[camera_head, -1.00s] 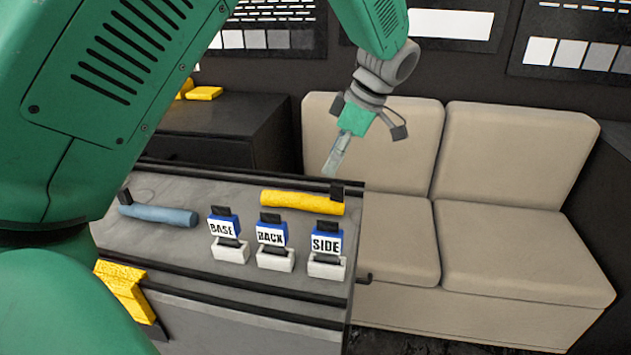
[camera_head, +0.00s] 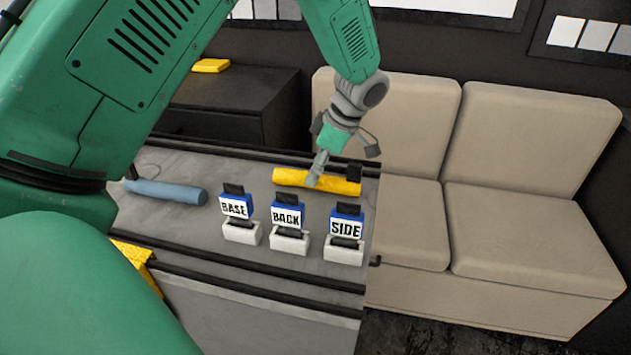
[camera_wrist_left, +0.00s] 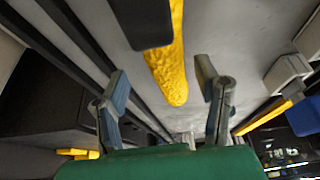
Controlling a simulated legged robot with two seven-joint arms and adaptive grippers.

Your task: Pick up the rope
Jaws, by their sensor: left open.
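No coiled rope is plain to see; a yellow, rough-surfaced roll (camera_head: 290,177) lies along the back of the grey worktop (camera_head: 180,238). A small black block (camera_head: 354,172) sits at its right end. My left gripper (camera_head: 314,180) is at the roll's middle in the head view, pointing down. In the left wrist view the gripper (camera_wrist_left: 165,88) is open, with one finger on each side of the yellow roll (camera_wrist_left: 168,75) and visible gaps between. I cannot tell how far above the roll the fingertips are. My right gripper is not in view.
A blue roll (camera_head: 165,190) lies at the worktop's left. White holders with cards marked BASE (camera_head: 234,207), BACK (camera_head: 286,216) and SIDE (camera_head: 345,226) stand in front of the yellow roll. A beige sofa (camera_head: 530,220) is at the right, a dark cabinet (camera_head: 240,105) behind.

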